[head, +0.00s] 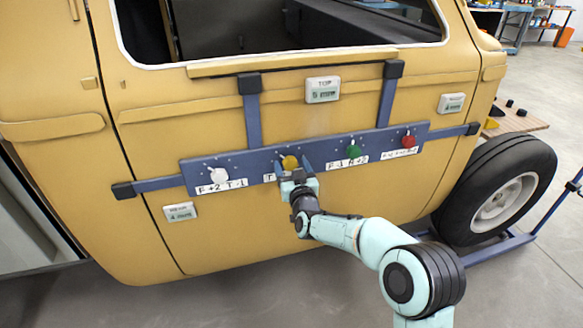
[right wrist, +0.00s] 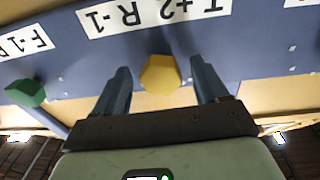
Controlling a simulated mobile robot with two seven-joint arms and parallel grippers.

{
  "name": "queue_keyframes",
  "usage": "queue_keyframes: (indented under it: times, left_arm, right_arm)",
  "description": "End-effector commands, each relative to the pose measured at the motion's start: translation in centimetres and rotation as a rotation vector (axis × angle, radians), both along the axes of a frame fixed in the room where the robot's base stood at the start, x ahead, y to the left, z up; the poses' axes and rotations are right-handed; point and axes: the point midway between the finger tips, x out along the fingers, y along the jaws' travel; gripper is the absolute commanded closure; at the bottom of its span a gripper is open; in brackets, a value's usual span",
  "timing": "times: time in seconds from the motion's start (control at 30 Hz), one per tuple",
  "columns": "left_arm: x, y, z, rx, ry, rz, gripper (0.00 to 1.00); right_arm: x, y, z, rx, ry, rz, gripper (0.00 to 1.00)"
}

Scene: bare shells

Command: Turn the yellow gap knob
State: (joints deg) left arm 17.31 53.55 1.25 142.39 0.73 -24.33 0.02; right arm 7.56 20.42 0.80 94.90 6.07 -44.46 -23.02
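The yellow gap knob (head: 290,162) sits on a blue panel (head: 232,166) fixed across the tan vehicle door. In the right wrist view the yellow knob (right wrist: 161,74) is six-sided and lies between my two fingertips, with a space on each side of it. My right gripper (head: 293,168) is open in front of the knob; its fingers (right wrist: 161,80) also show in the right wrist view. No contact with the knob shows. My left gripper is not in view.
A white knob (head: 219,175) is left of the yellow one; a green knob (head: 354,151) and a red knob (head: 408,141) are to its right on the panel. Label plates (head: 323,90) are on the door. A wheel (head: 497,190) stands at the right.

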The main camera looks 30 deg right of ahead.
Motion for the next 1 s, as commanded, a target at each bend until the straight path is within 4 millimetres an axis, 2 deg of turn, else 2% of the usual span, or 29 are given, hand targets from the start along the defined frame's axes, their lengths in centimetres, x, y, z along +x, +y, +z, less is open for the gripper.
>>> queue_keyframes:
  times: [0.23, 0.37, 0.8, 1.0]
  left_arm:
    - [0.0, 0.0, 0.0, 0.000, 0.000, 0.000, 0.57]
    - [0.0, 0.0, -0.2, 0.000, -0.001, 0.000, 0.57]
    - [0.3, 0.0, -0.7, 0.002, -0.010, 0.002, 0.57]
    - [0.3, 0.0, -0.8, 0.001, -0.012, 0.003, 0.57]
  right_arm:
    - [-0.2, 0.1, 0.1, 0.000, -0.002, 0.001, 0.27]
    - [-1.4, 0.5, 0.0, 0.000, -0.002, 0.001, 0.27]
    - [-9.9, 3.0, -0.5, 0.000, -0.001, 0.001, 0.27]
    - [-12.3, 3.7, -0.6, 0.000, -0.001, 0.001, 0.27]
